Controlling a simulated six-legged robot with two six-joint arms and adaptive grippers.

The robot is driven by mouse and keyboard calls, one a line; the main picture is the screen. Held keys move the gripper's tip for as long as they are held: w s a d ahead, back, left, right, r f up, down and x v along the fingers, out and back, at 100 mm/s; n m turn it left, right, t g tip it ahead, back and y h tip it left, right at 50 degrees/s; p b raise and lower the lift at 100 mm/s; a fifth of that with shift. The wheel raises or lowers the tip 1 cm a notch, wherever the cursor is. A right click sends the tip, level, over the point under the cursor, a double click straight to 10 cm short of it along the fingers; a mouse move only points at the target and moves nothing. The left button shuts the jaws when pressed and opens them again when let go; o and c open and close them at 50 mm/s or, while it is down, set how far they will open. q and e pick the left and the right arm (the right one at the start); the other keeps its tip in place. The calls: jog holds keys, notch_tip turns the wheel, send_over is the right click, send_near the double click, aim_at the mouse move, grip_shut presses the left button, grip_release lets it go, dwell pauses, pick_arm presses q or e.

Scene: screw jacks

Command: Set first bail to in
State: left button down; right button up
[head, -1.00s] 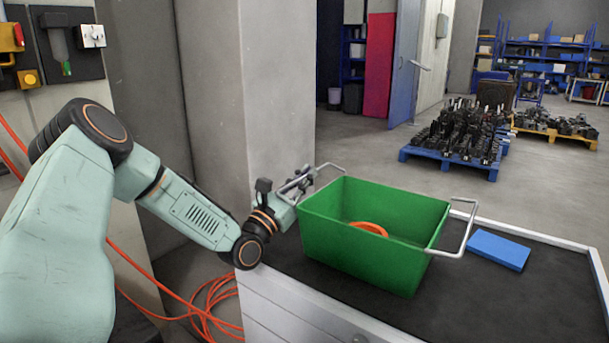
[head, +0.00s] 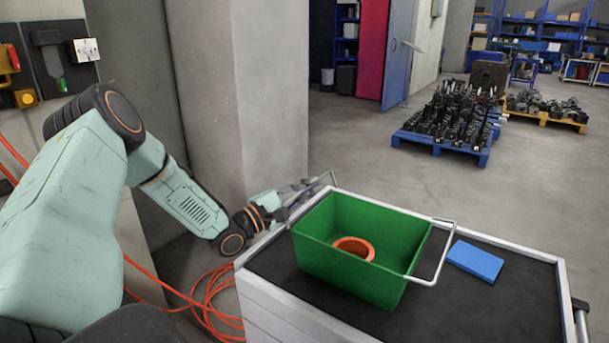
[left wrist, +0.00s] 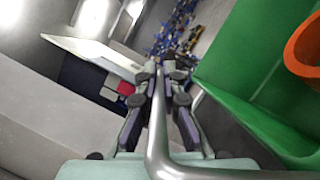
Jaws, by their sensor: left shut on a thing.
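A green crate (head: 345,276) stands on the dark top of a cabinet, with a wire bail at each end. The left-hand bail (head: 333,176) sticks out past the crate's left end, and its bar (left wrist: 160,130) runs between my fingers in the left wrist view. The right-hand bail (head: 443,262) sticks outward over the right end. My left gripper (head: 304,186) is shut on the left-hand bail, beside the crate wall; it also shows in the left wrist view (left wrist: 160,82). An orange ring-shaped part (head: 354,248) lies in the crate. My right gripper is out of view.
A blue block (head: 475,261) lies on the cabinet top (head: 490,300), right of the crate. A concrete pillar (head: 235,95) stands close behind my left arm. Orange cable lies on the floor at left. Loaded pallets (head: 440,145) stand farther back.

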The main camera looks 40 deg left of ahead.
pick_arm(q)
jog(key=d+f+m+g+y+p, duration=0.2)
jog(key=m+p, duration=0.4)
jog(key=m, duration=0.3)
jog(key=d+f+m+g+y+p, duration=0.2)
jog(key=d+m+g+y+p, duration=0.1)
jog(key=m, duration=0.6)
jog(key=shift+w+d+f+g+p, duration=0.2)
jog(key=shift+w+d+g+p, duration=0.25)
jog(key=shift+d+p, duration=0.65)
jog(key=shift+s+a, duration=0.1)
jog(key=shift+a, duration=0.15)
jog(key=c, duration=1.5)
grip_release()
